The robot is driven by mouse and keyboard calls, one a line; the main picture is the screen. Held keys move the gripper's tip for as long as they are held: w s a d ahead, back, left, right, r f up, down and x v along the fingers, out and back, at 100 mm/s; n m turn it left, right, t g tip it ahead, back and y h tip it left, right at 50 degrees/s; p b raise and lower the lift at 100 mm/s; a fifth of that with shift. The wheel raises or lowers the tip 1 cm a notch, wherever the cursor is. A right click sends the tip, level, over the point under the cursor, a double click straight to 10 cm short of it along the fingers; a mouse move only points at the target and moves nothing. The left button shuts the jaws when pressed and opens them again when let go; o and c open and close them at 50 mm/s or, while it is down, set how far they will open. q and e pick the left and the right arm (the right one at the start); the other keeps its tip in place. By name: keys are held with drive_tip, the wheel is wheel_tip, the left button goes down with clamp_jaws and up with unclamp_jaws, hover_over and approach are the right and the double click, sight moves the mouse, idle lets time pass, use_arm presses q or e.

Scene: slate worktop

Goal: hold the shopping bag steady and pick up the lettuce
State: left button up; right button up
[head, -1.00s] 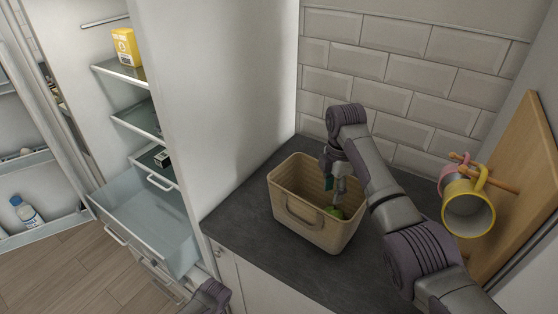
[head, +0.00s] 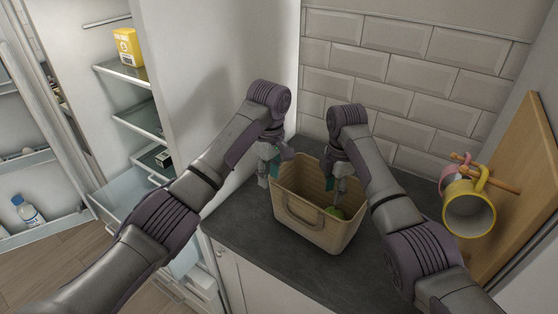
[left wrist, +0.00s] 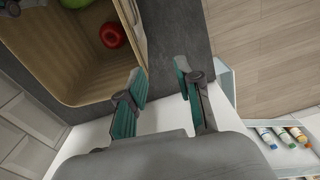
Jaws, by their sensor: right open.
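The tan shopping bag (head: 312,231) stands upright and open on the slate worktop; it also fills the upper left of the left wrist view (left wrist: 60,80). A green thing, apparently the lettuce (head: 337,213), lies inside; part of it shows at the top of the left wrist view (left wrist: 75,3). My right gripper (head: 339,196) is open, reaching down into the bag just above the green thing. My left gripper (head: 266,177) is beside the bag's left rim. Its fingers (left wrist: 160,92) are apart with nothing between them; one is close to the bag wall, contact unclear.
A red round thing (left wrist: 112,35) lies in the bag. Left are an open fridge with a yellow carton (head: 127,47), a bottle (head: 28,211) and a pulled-out drawer (head: 122,190). A yellow mug (head: 469,209) hangs at right. Worktop (head: 237,222) is bare at the front left.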

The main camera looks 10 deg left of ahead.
sight(281, 205)
use_arm(q)
wheel_tip(281, 205, up, 4)
drive_tip(key=d, duration=0.2)
drive_tip(key=shift+h, duration=0.4)
drive_tip(key=f, duration=0.4)
drive_tip(key=w+f, duration=0.1)
drive_tip(key=f, duration=0.4)
drive_tip(key=d+f, duration=0.1)
drive_tip(key=f, duration=0.4)
drive_tip(key=shift+w, duration=0.2)
drive_tip(key=shift+c, duration=0.3)
clamp_jaws()
